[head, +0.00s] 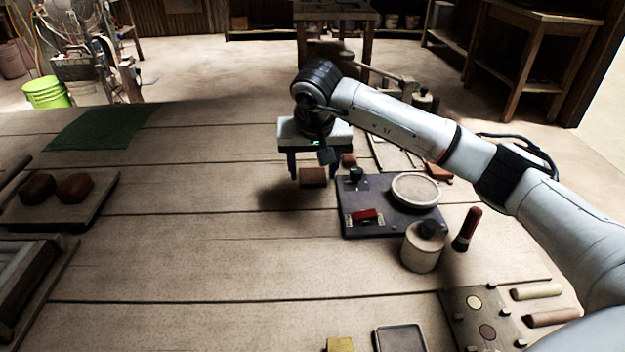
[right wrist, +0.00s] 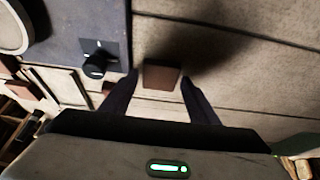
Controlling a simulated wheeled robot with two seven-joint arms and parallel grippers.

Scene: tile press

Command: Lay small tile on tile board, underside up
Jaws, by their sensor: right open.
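A small brown tile (head: 313,177) is on the wooden table, left of the dark press plate; the right wrist view shows it too (right wrist: 161,77). My right gripper (head: 313,168) is open, pointing down, with one finger on each side of this tile. In the right wrist view the gripper (right wrist: 159,82) shows a gap between the fingers and the tile. Which side of the tile faces up I cannot tell. A pale-edged flat frame (head: 388,153), possibly the tile board, lies behind the press, partly hidden by my right arm. My left gripper is out of view.
The table's middle left is clear.

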